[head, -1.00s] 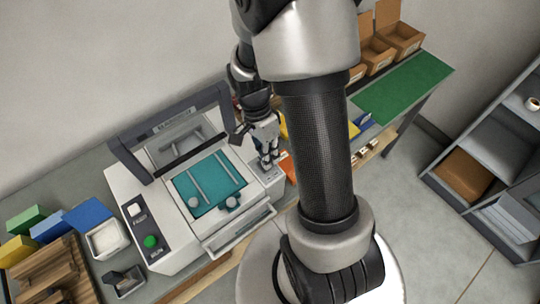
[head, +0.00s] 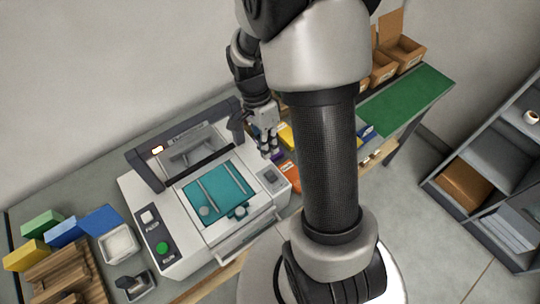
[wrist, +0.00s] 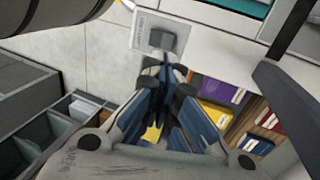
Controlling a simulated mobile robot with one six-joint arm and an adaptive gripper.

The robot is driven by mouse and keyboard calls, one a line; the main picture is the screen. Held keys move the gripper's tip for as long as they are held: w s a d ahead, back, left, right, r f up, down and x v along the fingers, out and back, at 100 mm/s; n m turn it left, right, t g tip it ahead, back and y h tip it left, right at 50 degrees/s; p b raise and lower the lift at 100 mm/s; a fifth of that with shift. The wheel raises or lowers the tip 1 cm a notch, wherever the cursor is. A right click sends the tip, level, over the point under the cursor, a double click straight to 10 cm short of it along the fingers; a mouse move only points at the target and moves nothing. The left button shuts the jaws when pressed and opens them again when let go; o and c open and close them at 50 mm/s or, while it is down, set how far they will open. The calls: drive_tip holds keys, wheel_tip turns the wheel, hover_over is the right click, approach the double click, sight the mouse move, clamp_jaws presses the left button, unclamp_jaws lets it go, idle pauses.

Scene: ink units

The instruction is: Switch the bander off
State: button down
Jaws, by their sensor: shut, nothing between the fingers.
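The bander (head: 150,205) is a white machine with a teal bed (head: 222,192) and a dark upright frame, on the bench in the head view. A small light (head: 157,150) on the frame glows pale amber. A grey plate with a dark rocker switch (head: 270,177) is on its right side; the switch also shows at the top of the wrist view (wrist: 162,39). My gripper (head: 272,155) is shut and empty, just behind the switch in the head view. Its fingertips (wrist: 165,66) appear just below the switch in the wrist view. I cannot tell whether they touch it.
A green button (head: 162,248) and a white button (head: 148,217) are on the bander's left panel. A white tray (head: 118,243) and coloured blocks lie left. Coloured packs (wrist: 215,92) lie right of the bander. A green mat (head: 405,92) and cardboard boxes are further right.

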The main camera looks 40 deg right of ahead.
drive_tip(key=v, duration=0.6)
drive_tip(key=shift+d+r+p, duration=0.2)
drive_tip(key=shift+p, duration=0.25)
drive_tip(key=shift+f+b, duration=0.15)
drive_tip(key=shift+b, duration=0.5)
drive_tip(key=b, duration=0.3)
drive_tip(key=shift+s, duration=0.2)
drive_tip(key=shift+s+r+b, duration=0.3)
drive_tip(key=shift+r+b, duration=0.1)
drive_tip(key=shift+b, duration=0.5)
